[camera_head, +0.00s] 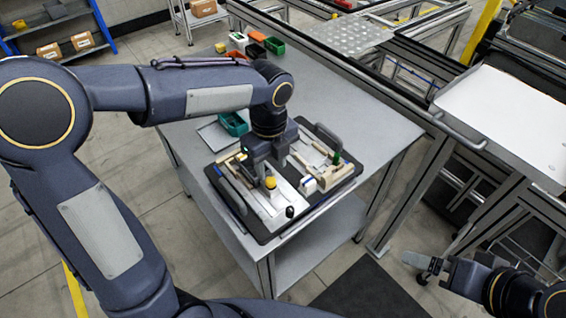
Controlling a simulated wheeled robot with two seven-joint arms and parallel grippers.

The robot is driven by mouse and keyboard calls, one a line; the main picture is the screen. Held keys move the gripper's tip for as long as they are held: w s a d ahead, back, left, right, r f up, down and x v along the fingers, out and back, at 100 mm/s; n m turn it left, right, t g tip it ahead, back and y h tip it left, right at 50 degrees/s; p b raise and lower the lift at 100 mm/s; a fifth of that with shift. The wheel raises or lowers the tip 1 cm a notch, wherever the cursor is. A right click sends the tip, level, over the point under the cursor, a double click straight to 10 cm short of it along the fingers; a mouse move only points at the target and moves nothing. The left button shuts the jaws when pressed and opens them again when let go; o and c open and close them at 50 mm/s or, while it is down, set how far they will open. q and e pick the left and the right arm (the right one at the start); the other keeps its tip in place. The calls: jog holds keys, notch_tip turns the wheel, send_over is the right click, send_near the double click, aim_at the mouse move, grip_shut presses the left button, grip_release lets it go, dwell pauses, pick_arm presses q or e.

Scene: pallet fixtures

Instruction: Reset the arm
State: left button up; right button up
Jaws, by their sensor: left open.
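My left arm comes in from the left and reaches over the grey table (375,122). My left gripper (268,180) points down over the left part of a black pallet (262,236) with fixtures on it. Its jaws are open, close to a yellow-topped part (270,183); I cannot tell whether they touch it. A second fixture (328,165) with a green-topped part sits on the right half of the pallet. My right gripper (422,263) is at the lower right, away from the table, above the floor; its jaw state is too small to tell.
Small green, red and black bins (274,46) stand at the table's far end. A teal bin (233,123) and a flat tray lie behind the pallet. A metal frame (440,125) runs along the table's right side, with a white panel (510,115). The table's right front is clear.

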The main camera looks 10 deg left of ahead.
pick_arm(q)
jog(key=shift+s+a+r+n, duration=0.15)
jog(key=shift+a+n, duration=0.05)
jog(key=shift+n, duration=0.1)
jog(key=s+a+r+n+t+h, duration=0.1)
jog(key=s+a+n+t+h, duration=0.1)
jog(key=s+n, duration=0.6)
jog(key=s+a+r+n+t+h, duration=0.1)
jog(key=s+a+n+t, duration=0.2)
jog(key=s+n, duration=0.6)
jog(key=shift+s+a+r+n+t+h, duration=0.25)
jog(key=shift+a+n, duration=0.65)
jog(key=shift+n, duration=3.9)
jog(key=shift+f, duration=0.1)
